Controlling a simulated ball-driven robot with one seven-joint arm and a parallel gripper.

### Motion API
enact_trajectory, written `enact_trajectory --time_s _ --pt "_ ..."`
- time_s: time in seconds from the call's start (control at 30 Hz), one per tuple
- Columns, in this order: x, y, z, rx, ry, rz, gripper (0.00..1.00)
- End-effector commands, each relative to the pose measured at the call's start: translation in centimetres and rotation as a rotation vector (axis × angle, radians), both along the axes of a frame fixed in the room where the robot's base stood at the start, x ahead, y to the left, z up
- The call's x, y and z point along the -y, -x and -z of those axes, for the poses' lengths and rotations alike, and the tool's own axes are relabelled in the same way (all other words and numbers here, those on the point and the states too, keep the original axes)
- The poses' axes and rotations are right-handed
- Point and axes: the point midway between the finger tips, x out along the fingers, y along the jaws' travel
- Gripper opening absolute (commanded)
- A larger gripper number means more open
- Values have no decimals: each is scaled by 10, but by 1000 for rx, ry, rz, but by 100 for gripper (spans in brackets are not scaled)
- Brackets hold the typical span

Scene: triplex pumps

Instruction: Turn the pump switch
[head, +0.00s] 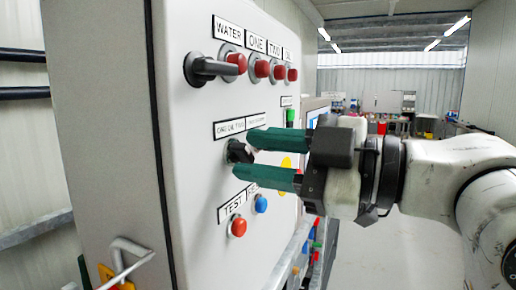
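The control panel (190,130) is a tall white cabinet face at the left. A black rotary switch (238,151) sits mid-panel under a small-print label strip (238,127). I cannot tell from the print whether it is the pump switch. My gripper (243,157) reaches in from the right with two green fingers spread apart. The fingertips are close to the black switch, one above and one below it in the picture. The fingers partly hide it. I cannot tell whether they touch it. Nothing is seen clamped between them.
Below the gripper are a red button (238,227) and a blue button (261,204). A green lamp (290,117) is right of the switch. The floor at the right is open.

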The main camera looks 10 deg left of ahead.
Motion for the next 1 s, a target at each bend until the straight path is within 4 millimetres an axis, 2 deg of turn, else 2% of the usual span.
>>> enact_trajectory --time_s 0.13,0.4,0.8,1.0 --pt "-7 -2 0 0 1 -1 37" --pt "-8 -3 0 0 0 0 37" --pt "-8 -2 0 0 0 0 0" --pt "-8 -2 0 0 0 0 0"
